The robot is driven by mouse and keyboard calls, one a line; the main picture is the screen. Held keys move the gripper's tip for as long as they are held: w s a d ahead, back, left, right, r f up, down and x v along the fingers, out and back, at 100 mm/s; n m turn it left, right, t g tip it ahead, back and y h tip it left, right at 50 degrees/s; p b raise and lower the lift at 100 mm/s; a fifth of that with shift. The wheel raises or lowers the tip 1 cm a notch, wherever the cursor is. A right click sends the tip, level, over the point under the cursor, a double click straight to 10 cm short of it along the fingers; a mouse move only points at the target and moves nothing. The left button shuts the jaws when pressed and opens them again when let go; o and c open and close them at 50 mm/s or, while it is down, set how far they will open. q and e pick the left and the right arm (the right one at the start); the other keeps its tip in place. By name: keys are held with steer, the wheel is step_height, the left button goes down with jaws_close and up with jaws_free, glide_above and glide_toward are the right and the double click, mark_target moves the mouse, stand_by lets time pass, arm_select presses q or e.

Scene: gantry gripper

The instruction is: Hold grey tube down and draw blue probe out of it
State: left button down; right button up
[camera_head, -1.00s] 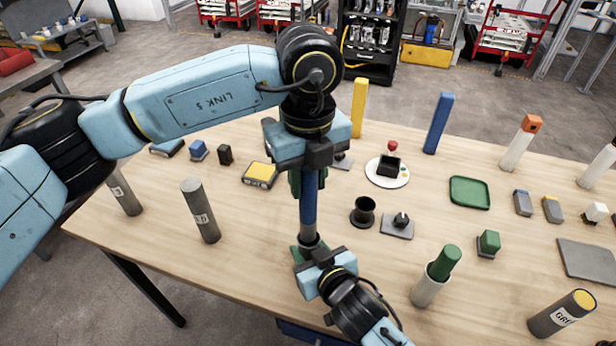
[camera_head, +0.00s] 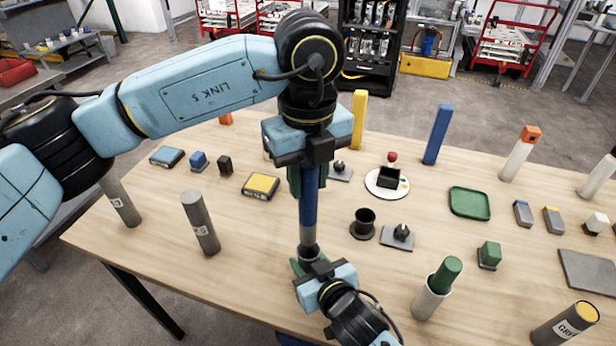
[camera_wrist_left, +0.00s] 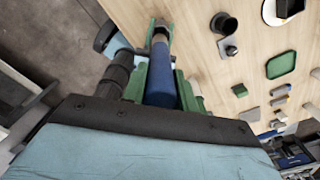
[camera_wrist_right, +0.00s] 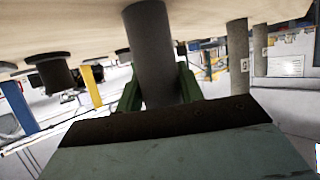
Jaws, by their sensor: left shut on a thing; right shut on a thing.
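The blue probe (camera_head: 309,200) stands upright in the head view, with a light grey length (camera_head: 308,235) showing below its blue part. My left gripper (camera_head: 308,172) is shut on its upper part from above; the green fingers also flank it in the left wrist view (camera_wrist_left: 161,88). The probe's lower end is hidden in the grey tube (camera_head: 308,251), which stands on the table below it. My right gripper (camera_head: 307,265) is shut on this tube from the front. In the right wrist view the green fingers grip the tube (camera_wrist_right: 152,45) on both sides.
Two other grey tubes stand at left, the nearer one (camera_head: 201,222) close by. A black cup (camera_head: 364,221) and a grey plate with a knob (camera_head: 398,238) lie just right of the probe. A white tube with a green rod (camera_head: 437,287) stands front right.

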steer(key=o, duration=1.1)
steer(key=shift+c, duration=0.2)
steer(key=v, duration=1.2)
